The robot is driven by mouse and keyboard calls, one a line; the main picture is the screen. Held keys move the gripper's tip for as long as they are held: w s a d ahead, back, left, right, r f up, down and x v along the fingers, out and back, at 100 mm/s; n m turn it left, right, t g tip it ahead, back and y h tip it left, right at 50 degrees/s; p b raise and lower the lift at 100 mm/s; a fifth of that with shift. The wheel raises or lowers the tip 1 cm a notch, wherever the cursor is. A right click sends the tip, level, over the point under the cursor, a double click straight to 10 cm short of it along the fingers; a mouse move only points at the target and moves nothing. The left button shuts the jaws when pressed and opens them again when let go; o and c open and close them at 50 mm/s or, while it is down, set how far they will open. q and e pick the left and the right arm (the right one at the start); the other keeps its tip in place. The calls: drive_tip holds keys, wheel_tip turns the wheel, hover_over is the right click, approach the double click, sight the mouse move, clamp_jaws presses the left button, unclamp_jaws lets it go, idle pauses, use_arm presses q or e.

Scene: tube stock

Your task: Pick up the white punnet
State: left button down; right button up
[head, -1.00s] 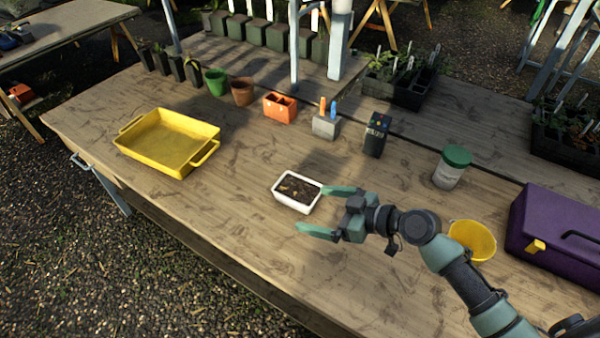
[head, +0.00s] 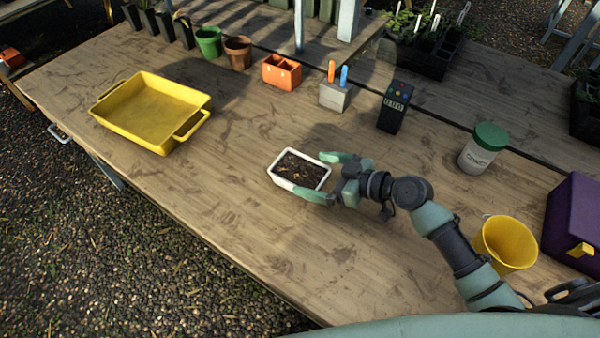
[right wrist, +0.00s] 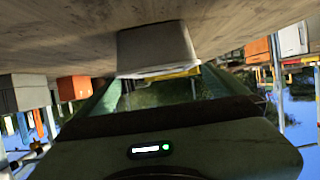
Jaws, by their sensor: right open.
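The white punnet (head: 281,182), a small rectangular tub filled with dark soil, stands upright on the wooden bench in the middle of the head view. My right gripper (head: 313,174) is open at its right end. One green finger lies along the far side and the other along the near side, so the punnet is partly between them. I cannot tell whether the fingers touch it. In the right wrist view, which is upside down, the punnet (right wrist: 155,44) shows just ahead between the fingers. My left gripper is not in view.
A yellow tray (head: 112,122) lies to the left. Behind are an orange holder (head: 281,73), a grey block (head: 334,97) and a black device (head: 394,107). A green-lidded jar (head: 478,158), yellow bucket (head: 507,244) and purple box (head: 572,215) stand right. Bench around the punnet is clear.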

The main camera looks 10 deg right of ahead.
sight(302, 171)
drive_tip(key=p+x, duration=0.1)
drive_tip(key=x, duration=0.3)
drive_tip(key=shift+w+a+f+p, duration=0.1)
drive_tip(key=shift+w+a+p, duration=0.15)
drive_tip(key=shift+p, duration=0.05)
drive_tip(key=shift+w+a+f, duration=0.25)
drive_tip(key=c, duration=1.6)
